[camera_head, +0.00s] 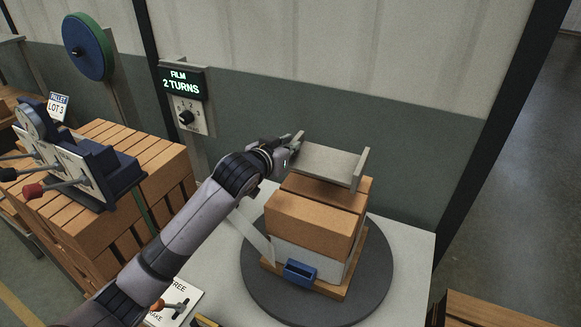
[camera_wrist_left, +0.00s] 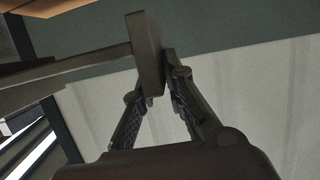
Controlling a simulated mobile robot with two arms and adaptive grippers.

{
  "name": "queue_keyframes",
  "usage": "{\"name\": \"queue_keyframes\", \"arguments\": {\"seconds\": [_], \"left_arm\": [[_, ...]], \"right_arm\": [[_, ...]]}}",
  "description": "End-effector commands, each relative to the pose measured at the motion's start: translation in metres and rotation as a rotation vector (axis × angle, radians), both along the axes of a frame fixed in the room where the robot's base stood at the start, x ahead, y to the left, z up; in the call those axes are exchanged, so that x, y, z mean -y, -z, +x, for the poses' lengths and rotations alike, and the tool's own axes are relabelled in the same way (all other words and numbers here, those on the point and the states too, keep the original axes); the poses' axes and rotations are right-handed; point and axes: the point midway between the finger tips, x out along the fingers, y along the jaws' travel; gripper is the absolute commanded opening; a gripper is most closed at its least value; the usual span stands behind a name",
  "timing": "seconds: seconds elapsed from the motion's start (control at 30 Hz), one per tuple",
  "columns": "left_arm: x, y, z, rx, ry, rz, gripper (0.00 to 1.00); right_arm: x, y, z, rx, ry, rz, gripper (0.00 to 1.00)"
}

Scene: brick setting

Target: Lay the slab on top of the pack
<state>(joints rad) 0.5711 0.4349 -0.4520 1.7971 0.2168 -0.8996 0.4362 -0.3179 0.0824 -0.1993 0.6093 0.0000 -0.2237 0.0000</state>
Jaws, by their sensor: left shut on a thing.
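The slab (camera_head: 330,161) is a pale grey-beige plate with a raised lip at each end. My left gripper (camera_head: 296,147) is shut on its left end lip; in the left wrist view the fingers (camera_wrist_left: 160,92) close at the edge of the lip (camera_wrist_left: 147,48). The pack (camera_head: 312,222) is a stack of orange-brown bricks with a whitish film band around its lower part. The slab shows over the pack's top, toward the back; I cannot tell whether it touches. My right gripper is not in view.
The pack stands on a wooden pallet on a dark round turntable (camera_head: 375,270). A blue piece (camera_head: 299,272) sits at its front. A panel reading "FILM 2 TURNS" (camera_head: 182,83) is on the wall behind. A lever console (camera_head: 85,165) and brick stacks (camera_head: 165,160) stand left.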

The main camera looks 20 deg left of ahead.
Motion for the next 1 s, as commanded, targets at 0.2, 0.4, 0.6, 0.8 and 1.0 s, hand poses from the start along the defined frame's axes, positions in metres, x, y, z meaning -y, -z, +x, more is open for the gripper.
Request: {"name": "queue_keyframes", "arguments": {"seconds": [0.2,0.4,0.6,0.8,1.0], "left_arm": [[0.001,0.025,0.000,0.006,0.001,-0.006,0.00],[0.001,0.045,0.000,0.003,0.001,-0.004,0.00],[0.001,0.068,0.000,0.006,0.001,-0.006,0.00],[0.001,0.070,0.000,0.009,0.002,-0.006,0.00],[0.000,0.073,0.000,0.002,0.001,-0.002,0.19]], "right_arm": [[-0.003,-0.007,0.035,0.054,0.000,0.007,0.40],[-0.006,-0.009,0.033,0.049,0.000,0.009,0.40],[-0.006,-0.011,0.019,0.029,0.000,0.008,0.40],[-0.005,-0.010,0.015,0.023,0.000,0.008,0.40],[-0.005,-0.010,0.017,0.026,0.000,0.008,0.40]]}}
